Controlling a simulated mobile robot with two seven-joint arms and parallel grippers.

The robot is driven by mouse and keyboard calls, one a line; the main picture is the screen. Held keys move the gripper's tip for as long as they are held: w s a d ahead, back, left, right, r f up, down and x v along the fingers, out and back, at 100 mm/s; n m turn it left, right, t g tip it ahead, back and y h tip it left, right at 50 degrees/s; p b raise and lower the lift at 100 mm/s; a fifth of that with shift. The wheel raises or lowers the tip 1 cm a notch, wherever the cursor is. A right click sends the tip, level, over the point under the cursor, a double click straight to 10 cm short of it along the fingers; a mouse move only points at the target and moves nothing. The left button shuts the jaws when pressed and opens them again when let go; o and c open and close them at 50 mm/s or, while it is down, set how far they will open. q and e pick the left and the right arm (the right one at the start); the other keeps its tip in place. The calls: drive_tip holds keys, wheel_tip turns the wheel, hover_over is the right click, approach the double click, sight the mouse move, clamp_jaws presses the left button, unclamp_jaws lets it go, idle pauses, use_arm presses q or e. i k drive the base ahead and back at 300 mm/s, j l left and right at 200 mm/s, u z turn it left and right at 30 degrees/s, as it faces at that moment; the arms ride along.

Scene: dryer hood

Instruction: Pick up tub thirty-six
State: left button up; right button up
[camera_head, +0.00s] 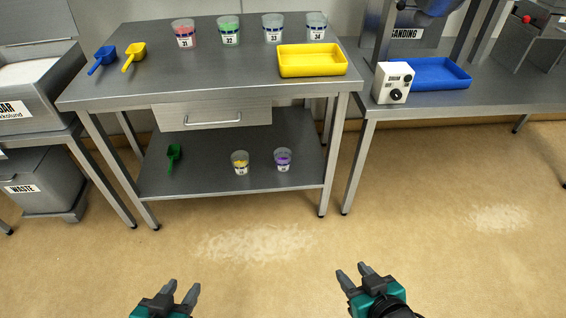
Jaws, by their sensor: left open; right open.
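Two small clear tubs with white labels stand on the table's lower shelf. One tub (240,162) holds something yellow, the other tub (283,160) something purple; their numbers are too small to read surely. On the table top stand tubs labelled 31 (184,34), 32 (229,30), 33 (273,29) and 34 (316,27). I cannot make out a clear 36 on any tub. My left gripper (183,287) and my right gripper (353,271) are open and empty at the bottom of the view, in front of the table and apart from the tubs.
The steel table (130,85) has a drawer (213,117) above the lower shelf (205,178). A green scoop (174,157) lies on that shelf. Blue (103,58) and yellow (133,55) scoops and a yellow tray (312,61) are on top.

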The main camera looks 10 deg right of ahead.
sight(282, 156)
drive_tip(key=i+u, duration=0.3)
drive_tip(key=i, duration=0.65)
drive_tip(key=i+l+u, duration=0.15)
drive_tip(key=i+u, duration=0.15)
drive_tip(key=i, duration=0.7)
